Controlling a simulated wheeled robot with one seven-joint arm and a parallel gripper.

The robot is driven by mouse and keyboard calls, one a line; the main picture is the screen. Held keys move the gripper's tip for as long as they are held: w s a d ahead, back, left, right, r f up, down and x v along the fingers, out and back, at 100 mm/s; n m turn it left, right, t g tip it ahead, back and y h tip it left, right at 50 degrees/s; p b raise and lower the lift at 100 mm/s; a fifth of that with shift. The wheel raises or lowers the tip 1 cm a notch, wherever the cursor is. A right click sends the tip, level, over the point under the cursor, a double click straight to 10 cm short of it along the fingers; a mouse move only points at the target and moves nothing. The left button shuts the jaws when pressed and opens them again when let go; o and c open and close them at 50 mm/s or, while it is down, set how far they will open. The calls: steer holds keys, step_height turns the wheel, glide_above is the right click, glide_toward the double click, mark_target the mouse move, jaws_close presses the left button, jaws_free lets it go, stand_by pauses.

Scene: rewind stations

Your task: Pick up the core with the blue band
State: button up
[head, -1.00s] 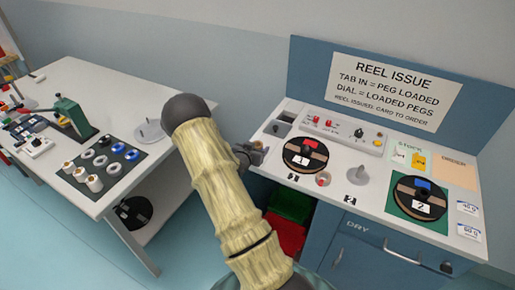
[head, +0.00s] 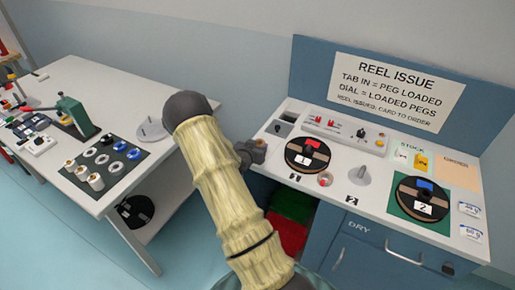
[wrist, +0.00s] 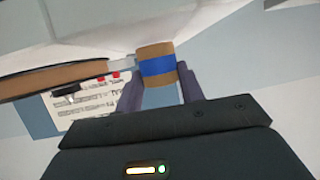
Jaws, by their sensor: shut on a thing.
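The core with the blue band (wrist: 157,67) is a brown tube with a wide blue stripe, seen close up in the wrist view. It sits between the two fingers of my gripper (wrist: 159,88), which is shut on it. In the head view my gripper (head: 251,152) is at the left edge of the reel desk, partly hidden by my arm. I cannot make out the held core in the head view.
The reel desk (head: 285,160) carries a red-tabbed reel (head: 307,154), a small core (head: 325,179), a grey peg (head: 361,176) and a blue-tabbed reel (head: 423,198). On the left table (head: 85,82) is a dark mat (head: 125,168) with several cores and rings.

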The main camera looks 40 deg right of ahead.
step_height(320, 180, up, 9)
steer(key=shift+r+b, duration=0.2)
steer(key=shift+b, duration=0.3)
stand_by(0.3)
